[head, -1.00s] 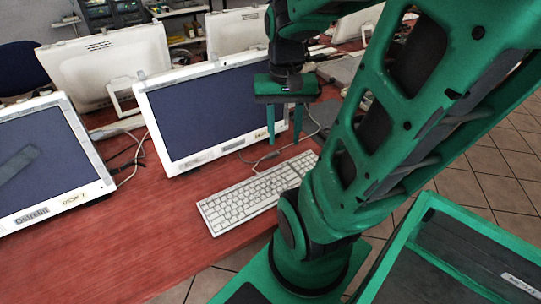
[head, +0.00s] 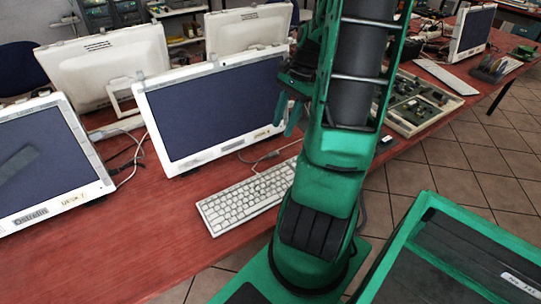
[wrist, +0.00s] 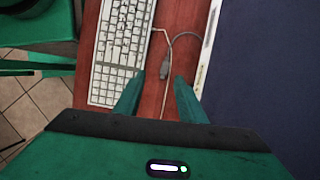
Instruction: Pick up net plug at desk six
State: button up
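A small grey plug-like connector (wrist: 165,69) lies on the red desk between the keyboard and the monitor, with thin cable running from it. I cannot confirm that it is the net plug. In the head view a cable (head: 268,156) crosses the desk behind the keyboard. My gripper (wrist: 158,82) is open and empty, with its two green fingers apart and the connector just beyond the fingertips, roughly between them. In the head view my gripper (head: 287,117) is partly hidden by my arm, in front of the monitor's right edge.
A white keyboard (head: 247,199) lies before the white-framed monitor (head: 213,110), which also borders the wrist view's right side (wrist: 265,60). Another monitor (head: 40,165) stands at left. A board tray (head: 440,100) sits at right. Bare red desk (head: 140,240) is at front left.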

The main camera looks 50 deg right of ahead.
aim_at(271, 154)
jog(key=shift+m+t, duration=0.3)
jog(key=shift+m, duration=0.3)
jog(key=x, duration=0.7)
jog(key=d+x, duration=0.1)
jog(key=x, duration=0.3)
jog(key=shift+w+d+f, duration=0.1)
jog(key=shift+w+f, duration=0.1)
jog(key=shift+w, duration=0.15)
jog(key=shift+c, duration=0.3)
grip_shut()
